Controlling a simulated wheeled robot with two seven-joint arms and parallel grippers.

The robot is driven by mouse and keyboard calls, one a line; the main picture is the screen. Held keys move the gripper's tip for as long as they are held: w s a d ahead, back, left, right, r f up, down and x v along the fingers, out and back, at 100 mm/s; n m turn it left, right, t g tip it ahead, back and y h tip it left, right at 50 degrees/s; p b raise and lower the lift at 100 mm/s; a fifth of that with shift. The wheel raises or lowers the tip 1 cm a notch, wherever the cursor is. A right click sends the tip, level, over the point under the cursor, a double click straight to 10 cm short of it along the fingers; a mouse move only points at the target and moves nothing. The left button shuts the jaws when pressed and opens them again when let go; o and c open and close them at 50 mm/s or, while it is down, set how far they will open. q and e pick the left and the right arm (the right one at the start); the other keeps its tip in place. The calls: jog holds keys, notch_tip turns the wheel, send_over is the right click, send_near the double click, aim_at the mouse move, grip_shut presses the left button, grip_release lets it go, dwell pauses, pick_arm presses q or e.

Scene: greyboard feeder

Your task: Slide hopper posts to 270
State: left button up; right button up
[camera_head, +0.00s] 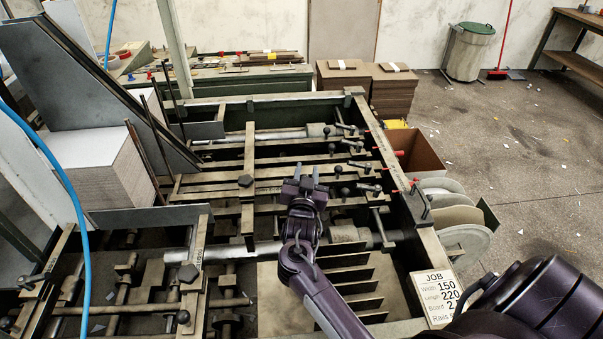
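My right gripper (306,176) is over the middle of the green feeder frame (290,103). Its two fingers point away from me with a gap between them, and nothing shows in the gap. It is close to a lengthwise bar (248,170) with a dark knob (245,181), on its right side. I cannot tell whether they touch. Several thin dark upright rods, one of them here (142,155), stand beside the stack of grey board (100,168); I cannot tell if these are the hopper posts. No readable 270 mark shows. My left gripper is out of view.
A job card (440,296) at lower right reads width 150 and length 220. Clamp levers with dark knobs (345,192) line the frame's right side. A blue hose (75,215) hangs at left. Brown board stacks (343,85) stand behind. Open floor lies at right.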

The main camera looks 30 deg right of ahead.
jog(key=shift+o, duration=1.1)
jog(key=shift+d, duration=0.25)
jog(key=shift+o, duration=0.5)
jog(key=shift+d+f, duration=0.1)
jog(key=shift+f, duration=0.05)
jog(key=b+v, duration=0.2)
jog(key=v, duration=0.5)
jog(key=shift+s+a, duration=0.3)
